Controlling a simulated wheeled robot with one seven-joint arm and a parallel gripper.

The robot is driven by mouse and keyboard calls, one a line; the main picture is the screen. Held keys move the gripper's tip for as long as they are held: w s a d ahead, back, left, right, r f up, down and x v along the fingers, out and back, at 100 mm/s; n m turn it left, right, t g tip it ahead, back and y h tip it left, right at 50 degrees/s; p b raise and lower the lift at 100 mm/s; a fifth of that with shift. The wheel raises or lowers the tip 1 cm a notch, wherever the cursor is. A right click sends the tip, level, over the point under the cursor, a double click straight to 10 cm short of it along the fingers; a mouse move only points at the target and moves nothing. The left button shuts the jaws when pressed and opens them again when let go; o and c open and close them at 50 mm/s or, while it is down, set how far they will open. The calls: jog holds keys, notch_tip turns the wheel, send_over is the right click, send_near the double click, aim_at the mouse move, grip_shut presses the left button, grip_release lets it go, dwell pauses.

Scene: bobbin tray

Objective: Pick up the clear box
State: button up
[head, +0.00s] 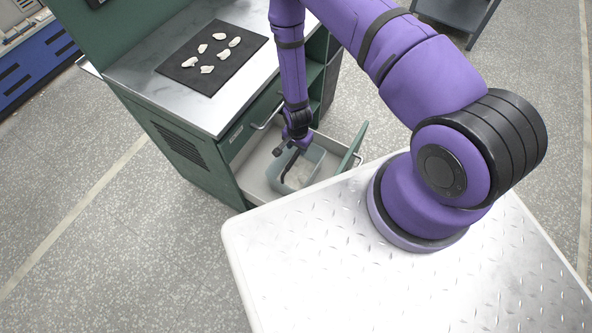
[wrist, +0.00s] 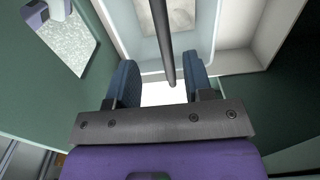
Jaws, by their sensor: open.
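The clear box (head: 314,158) is a pale bluish, see-through open box in the pulled-out drawer (head: 250,177). In the wrist view the box (wrist: 143,45) is at the top centre, with a beige patch on its floor. My gripper (head: 288,148) is above the box in the head view, partly blending with it. In the wrist view my gripper's two blue-grey fingers (wrist: 161,68) are spread apart, with nothing visibly held. The box's near edge lies just beyond the fingertips. Whether they touch it I cannot tell.
The drawer belongs to a green cabinet with a metal top (head: 150,85). A dark mat (head: 213,65) with several pale pieces lies on that top. A dark rod (wrist: 165,40) crosses over the box in the wrist view. The floor at left is clear.

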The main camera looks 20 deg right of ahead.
aim_at(296, 153)
jog(key=shift+w+a+f, duration=0.1)
jog(key=shift+w+f, duration=0.05)
jog(key=shift+f, duration=1.45)
jog(key=shift+w+f, duration=0.15)
jog(key=shift+f, duration=1.4)
grip_shut()
